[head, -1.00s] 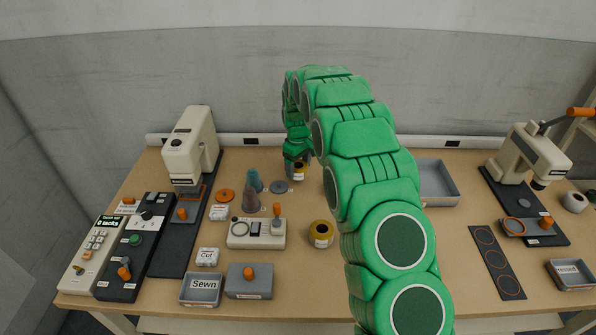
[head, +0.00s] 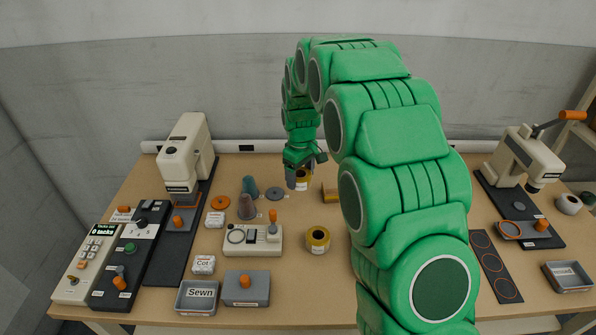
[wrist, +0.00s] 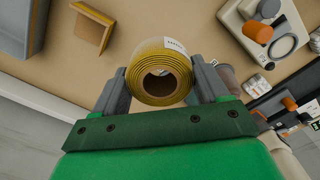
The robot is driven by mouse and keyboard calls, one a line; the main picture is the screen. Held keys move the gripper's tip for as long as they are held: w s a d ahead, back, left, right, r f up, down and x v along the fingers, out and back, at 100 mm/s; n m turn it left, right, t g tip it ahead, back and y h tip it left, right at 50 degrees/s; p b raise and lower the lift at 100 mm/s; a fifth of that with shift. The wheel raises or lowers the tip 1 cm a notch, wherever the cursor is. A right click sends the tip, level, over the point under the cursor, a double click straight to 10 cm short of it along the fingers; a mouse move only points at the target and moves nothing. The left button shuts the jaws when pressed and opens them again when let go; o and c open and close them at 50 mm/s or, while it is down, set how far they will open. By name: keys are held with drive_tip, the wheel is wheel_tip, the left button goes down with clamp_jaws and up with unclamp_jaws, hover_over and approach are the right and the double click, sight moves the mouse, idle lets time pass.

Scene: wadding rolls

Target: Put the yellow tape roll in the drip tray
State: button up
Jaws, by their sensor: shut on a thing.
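A yellow tape roll (wrist: 160,72) with a white label is gripped between the two fingers of my gripper (wrist: 163,88) in the wrist view. Its open core faces the wrist camera. In the head view my gripper (head: 301,172) holds the roll (head: 304,181) over the back middle of the table. I cannot tell its exact height. A second yellow roll (head: 318,240) stands on the table nearer the front. A grey tray (wrist: 22,25), likely the drip tray, shows partly at the wrist view's upper left; in the head view my arm hides it.
A yellow-topped block (head: 330,192) is right of the held roll. A cream device (head: 253,240) sits in front, with a Sewn tray (head: 198,297). A press (head: 522,158) stands right.

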sight(303, 181)
drive_tip(key=shift+s+d+r, duration=0.1)
drive_tip(key=shift+s+r, duration=0.15)
drive_tip(key=shift+s, duration=0.3)
drive_tip(key=shift+s+d+r, duration=0.15)
drive_tip(key=shift+s+r, duration=0.1)
drive_tip(key=shift+s, duration=0.3)
drive_tip(key=shift+s+d+r, duration=0.1)
drive_tip(key=shift+s+r, duration=0.15)
drive_tip(key=shift+s, duration=0.3)
